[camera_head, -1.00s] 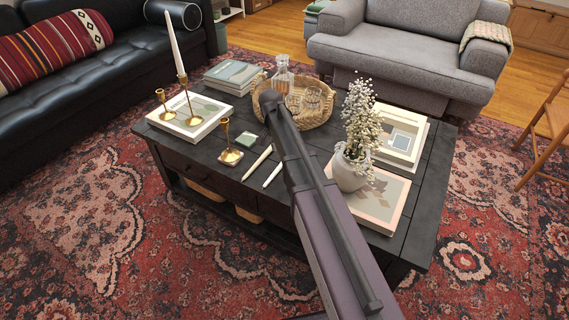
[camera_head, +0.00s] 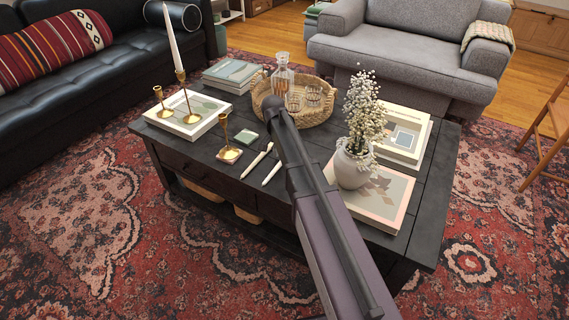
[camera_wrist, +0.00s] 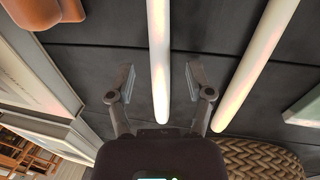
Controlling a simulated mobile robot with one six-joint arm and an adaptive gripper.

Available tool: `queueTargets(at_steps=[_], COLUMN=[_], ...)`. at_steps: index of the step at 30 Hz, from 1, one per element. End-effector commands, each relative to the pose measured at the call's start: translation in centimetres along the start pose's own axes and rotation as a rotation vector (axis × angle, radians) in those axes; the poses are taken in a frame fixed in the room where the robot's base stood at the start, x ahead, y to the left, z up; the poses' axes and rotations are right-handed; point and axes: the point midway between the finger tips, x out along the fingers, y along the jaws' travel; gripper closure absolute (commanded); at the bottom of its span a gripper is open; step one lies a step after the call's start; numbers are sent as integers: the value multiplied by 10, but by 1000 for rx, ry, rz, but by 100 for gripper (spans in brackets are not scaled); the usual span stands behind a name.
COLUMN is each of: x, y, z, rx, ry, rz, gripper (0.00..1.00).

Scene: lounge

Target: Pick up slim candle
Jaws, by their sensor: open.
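Two pale candles lie side by side on the dark coffee table. The slimmer white candle (camera_head: 272,174) is the right one in the head view. In the wrist view this slim candle (camera_wrist: 159,50) runs between the fingers of my gripper (camera_wrist: 161,82). My gripper is open, with a gap on both sides of the candle. The thicker cream candle (camera_head: 257,160) lies apart from it; in the wrist view the cream candle (camera_wrist: 256,62) is outside the right finger. In the head view my arm hides the gripper's fingers.
A woven tray (camera_head: 320,122) with a decanter and glasses stands behind the candles. A green coaster (camera_head: 247,139) and a brass holder (camera_head: 229,154) are to their left. A white vase (camera_head: 351,168) with flowers stands on a book to the right. A tall candle (camera_head: 172,38) stands in another holder.

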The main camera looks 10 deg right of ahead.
Motion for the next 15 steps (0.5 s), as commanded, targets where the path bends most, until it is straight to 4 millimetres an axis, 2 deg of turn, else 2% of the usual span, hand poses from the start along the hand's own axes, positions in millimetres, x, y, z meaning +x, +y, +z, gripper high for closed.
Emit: queueTargets(at_steps=[4, 15], x=[9, 9], y=[0, 0], z=[0, 0], rx=[0, 0], ry=[0, 0], rz=[0, 0], gripper=[33, 33])
